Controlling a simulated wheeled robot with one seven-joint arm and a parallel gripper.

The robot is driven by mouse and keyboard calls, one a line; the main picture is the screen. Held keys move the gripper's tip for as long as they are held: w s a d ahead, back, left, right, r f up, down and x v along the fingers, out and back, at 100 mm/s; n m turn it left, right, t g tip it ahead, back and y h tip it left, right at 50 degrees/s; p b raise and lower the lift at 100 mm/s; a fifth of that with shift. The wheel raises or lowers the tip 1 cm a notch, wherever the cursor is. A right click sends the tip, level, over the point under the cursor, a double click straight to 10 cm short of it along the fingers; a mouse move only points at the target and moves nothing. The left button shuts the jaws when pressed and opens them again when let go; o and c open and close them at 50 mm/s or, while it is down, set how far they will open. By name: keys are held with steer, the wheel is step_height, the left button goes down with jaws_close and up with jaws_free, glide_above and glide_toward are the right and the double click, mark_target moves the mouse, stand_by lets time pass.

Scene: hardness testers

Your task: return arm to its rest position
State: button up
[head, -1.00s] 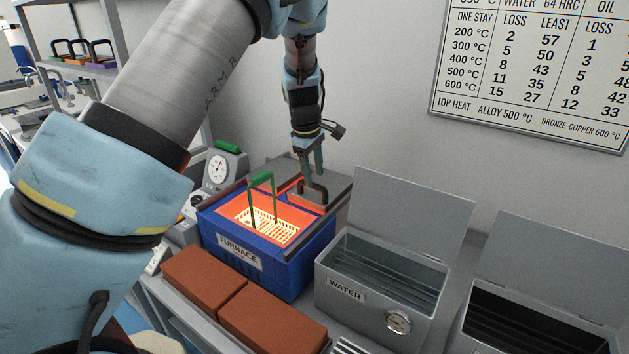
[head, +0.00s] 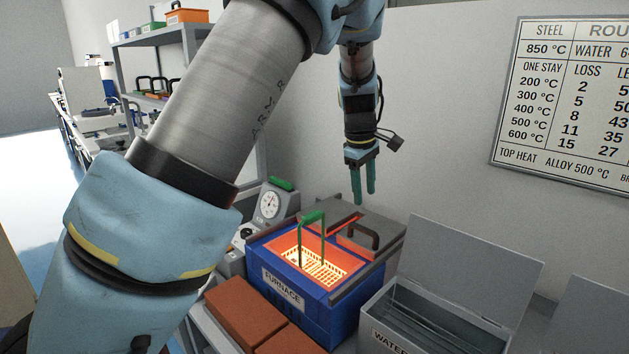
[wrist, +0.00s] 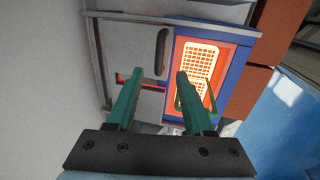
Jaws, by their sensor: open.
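My gripper (head: 364,184) hangs fingers-down above the back of the blue furnace (head: 317,322), apart from it. In the wrist view, the two green fingers of my gripper (wrist: 155,88) are apart with nothing between them. The furnace's grey lid (head: 378,218) with its dark handle (head: 362,235) is slid partly back, leaving the glowing chamber open. A basket (head: 318,270) with a tall green handle (head: 311,232) sits in the glow. The basket also shows in the wrist view (wrist: 198,68).
A grey water tank (head: 430,308) with its lid raised stands right of the furnace. Orange-brown bricks (head: 243,312) lie in front. A dial gauge (head: 270,205) stands behind left. A shelf with handled trays (head: 150,96) is at the far left. The wall is close behind my gripper.

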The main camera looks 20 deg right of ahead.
steer(key=a+f+m, duration=0.2)
steer(key=a, duration=1.9)
steer(key=s+a+m+y, duration=0.1)
steer(key=s+a+m, duration=0.1)
steer(key=s+a, duration=0.3)
steer(key=s+a+f+m, duration=0.1)
steer(key=s+a+m, duration=0.2)
steer(key=a, duration=0.9)
steer(key=s, duration=0.3)
steer(key=shift+a+t+y, duration=0.15)
steer(key=shift+t+y, duration=0.15)
steer(key=shift+y, duration=0.1)
